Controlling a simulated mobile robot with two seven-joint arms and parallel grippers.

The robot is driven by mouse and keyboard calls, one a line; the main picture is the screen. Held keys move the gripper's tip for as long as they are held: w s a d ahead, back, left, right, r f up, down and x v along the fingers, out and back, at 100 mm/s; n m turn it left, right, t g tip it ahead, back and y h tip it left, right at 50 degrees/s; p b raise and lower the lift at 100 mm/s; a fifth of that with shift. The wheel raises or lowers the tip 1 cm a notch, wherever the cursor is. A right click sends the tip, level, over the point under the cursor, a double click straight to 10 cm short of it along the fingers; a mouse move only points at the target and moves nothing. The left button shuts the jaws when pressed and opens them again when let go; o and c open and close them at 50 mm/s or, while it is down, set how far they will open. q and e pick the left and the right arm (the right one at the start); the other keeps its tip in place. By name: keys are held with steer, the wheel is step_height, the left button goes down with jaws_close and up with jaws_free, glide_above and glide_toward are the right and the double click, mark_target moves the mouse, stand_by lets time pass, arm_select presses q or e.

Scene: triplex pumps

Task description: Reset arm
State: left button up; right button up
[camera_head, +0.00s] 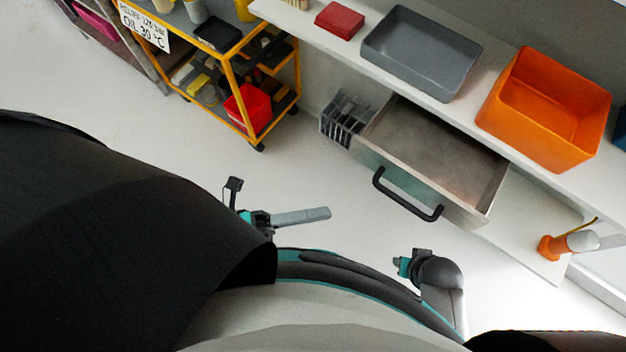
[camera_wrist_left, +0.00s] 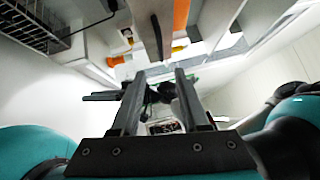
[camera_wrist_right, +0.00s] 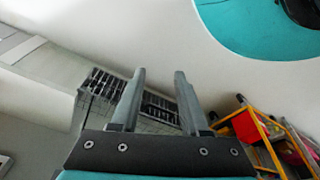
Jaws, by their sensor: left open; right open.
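My left gripper (camera_head: 300,216) shows in the head view below the drawer, held over the pale floor. Its two fingers stand apart with nothing between them in the left wrist view (camera_wrist_left: 160,88). My right gripper (camera_head: 404,264) is in the head view at lower right, close to my base and partly hidden by its own wrist. In the right wrist view (camera_wrist_right: 159,80) its fingers are apart and empty. Both grippers are clear of the furniture. An open drawer (camera_head: 430,155) with a black handle (camera_head: 405,198) stands out below the worktop and looks empty.
The white worktop (camera_head: 468,100) holds a red box (camera_head: 339,20), a grey tray (camera_head: 420,55) and an orange bin (camera_head: 545,108). A wire rack (camera_head: 347,117) is left of the drawer. A yellow trolley (camera_head: 235,85) stands at upper left. Floor between is clear.

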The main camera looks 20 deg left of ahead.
stand_by(0.6)
arm_select(q)
steer(key=w+a+f+n+t+y+p, duration=0.1)
steer(key=w+a+f+n+y+p, duration=0.45)
steer(key=a+f+n+y, duration=0.8)
steer(key=s+a+f+n+g+y+p, duration=0.1)
steer(key=s+f+n+g+y, duration=0.1)
steer(key=s+f+n+g, duration=0.2)
steer(key=s+a+f+n+g+y, duration=0.2)
steer(key=s+f+n+g, duration=0.2)
steer(key=s+f+n, duration=0.4)
steer(key=s+n, duration=0.2)
steer(key=n, duration=0.2)
steer(key=shift+s+a+p, duration=0.25)
steer(key=shift+p, duration=0.1)
arm_select(e)
steer(key=s+d+f, duration=0.6)
steer(key=s+d, duration=0.1)
steer(key=s, duration=0.3)
steer(key=shift+f+h, duration=0.4)
arm_select(q)
steer(key=shift+w+f, duration=0.1)
steer(key=shift+w, duration=0.05)
arm_select(e)
steer(key=shift+s+d, duration=0.1)
steer(key=shift+s, duration=0.05)
